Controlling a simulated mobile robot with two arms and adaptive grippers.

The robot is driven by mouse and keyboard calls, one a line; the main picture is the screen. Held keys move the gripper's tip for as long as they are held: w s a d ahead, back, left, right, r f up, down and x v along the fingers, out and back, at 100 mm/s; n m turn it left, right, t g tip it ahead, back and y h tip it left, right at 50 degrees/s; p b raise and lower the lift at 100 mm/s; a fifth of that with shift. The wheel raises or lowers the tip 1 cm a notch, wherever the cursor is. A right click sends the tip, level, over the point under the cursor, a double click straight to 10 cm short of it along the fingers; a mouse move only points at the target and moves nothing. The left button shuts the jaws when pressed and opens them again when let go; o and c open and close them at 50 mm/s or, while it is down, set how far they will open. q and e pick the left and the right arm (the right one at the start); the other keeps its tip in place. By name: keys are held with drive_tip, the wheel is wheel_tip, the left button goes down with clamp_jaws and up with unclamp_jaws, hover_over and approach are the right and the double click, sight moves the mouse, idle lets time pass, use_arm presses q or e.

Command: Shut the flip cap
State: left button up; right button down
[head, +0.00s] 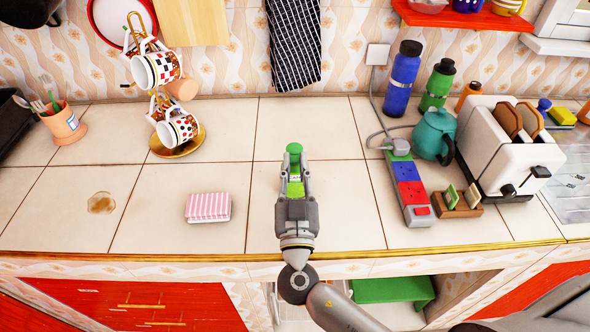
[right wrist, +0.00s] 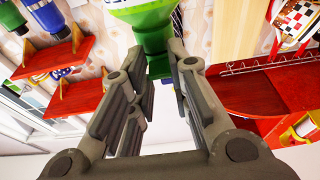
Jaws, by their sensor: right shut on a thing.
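A green bottle (head: 294,149) with a pale label is held over the middle of the counter in the head view. My right gripper (head: 295,175) has its fingers on either side of the bottle and is shut on it. In the right wrist view the green bottle (right wrist: 150,30) shows at the top, between the fingertips of my right gripper (right wrist: 160,62). Its narrower, darker green end lies between the fingers. I cannot tell whether a flip cap stands open or closed. My left gripper is not in view.
On the tiled counter (head: 75,210) lie a pink striped block (head: 208,207) and a brown stain. A mug rack (head: 178,142) stands at the back left. A power strip (head: 409,185), a teal teapot (head: 434,134) and a toaster (head: 505,145) stand at the right.

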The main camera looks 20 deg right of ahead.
drive_tip(key=c, duration=1.3)
unclamp_jaws()
drive_tip(key=v, duration=1.2)
drive_tip(key=shift+f, duration=0.1)
